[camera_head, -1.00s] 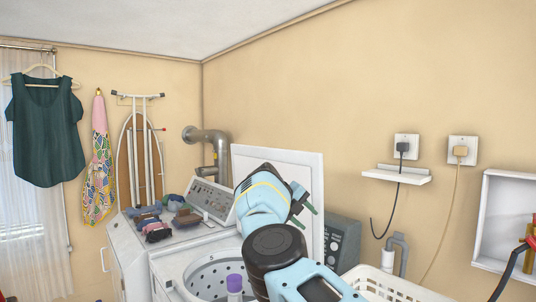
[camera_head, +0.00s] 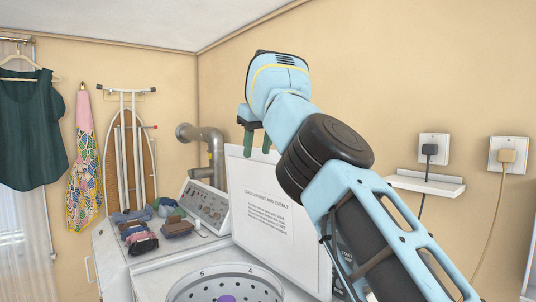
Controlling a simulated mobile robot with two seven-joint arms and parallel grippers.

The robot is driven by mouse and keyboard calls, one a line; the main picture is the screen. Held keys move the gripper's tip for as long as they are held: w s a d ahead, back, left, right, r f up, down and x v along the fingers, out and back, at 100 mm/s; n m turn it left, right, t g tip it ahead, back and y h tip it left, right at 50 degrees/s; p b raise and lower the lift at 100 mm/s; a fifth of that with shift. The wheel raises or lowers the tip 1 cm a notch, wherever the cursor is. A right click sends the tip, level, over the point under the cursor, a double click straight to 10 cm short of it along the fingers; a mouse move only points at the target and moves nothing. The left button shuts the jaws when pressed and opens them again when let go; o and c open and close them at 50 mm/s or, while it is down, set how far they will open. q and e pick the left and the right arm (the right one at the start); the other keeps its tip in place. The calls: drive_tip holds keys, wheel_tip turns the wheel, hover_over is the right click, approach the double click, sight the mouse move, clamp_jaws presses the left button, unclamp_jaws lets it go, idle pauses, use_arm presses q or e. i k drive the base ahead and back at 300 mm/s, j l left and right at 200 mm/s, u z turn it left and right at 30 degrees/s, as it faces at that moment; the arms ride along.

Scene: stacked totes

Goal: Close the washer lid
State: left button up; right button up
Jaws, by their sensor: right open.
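The washer lid (camera_head: 268,222) is a white panel with printed text. It stands upright, open, at the back of the white washer (camera_head: 150,282). The round perforated drum (camera_head: 222,286) is exposed below it, with a purple-topped part at its centre. My right gripper (camera_head: 257,141) is open, its green fingers pointing down at the lid's top edge near its left corner. I cannot tell whether the fingers touch the lid. My right arm covers the lid's right side. My left gripper is out of view.
A neighbouring machine with a tilted control panel (camera_head: 205,206) stands at the left, with folded clothes (camera_head: 142,243) on it. A metal duct pipe (camera_head: 208,150) rises behind. A white wall shelf (camera_head: 427,183) and two plugged outlets are at right.

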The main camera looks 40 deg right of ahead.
sight(268, 223)
drive_tip(key=i+l, duration=0.2)
drive_tip(key=l, duration=0.15)
drive_tip(key=i+l, duration=0.2)
drive_tip(key=l, duration=0.2)
drive_tip(key=i+l, duration=0.15)
drive_tip(key=l, duration=0.2)
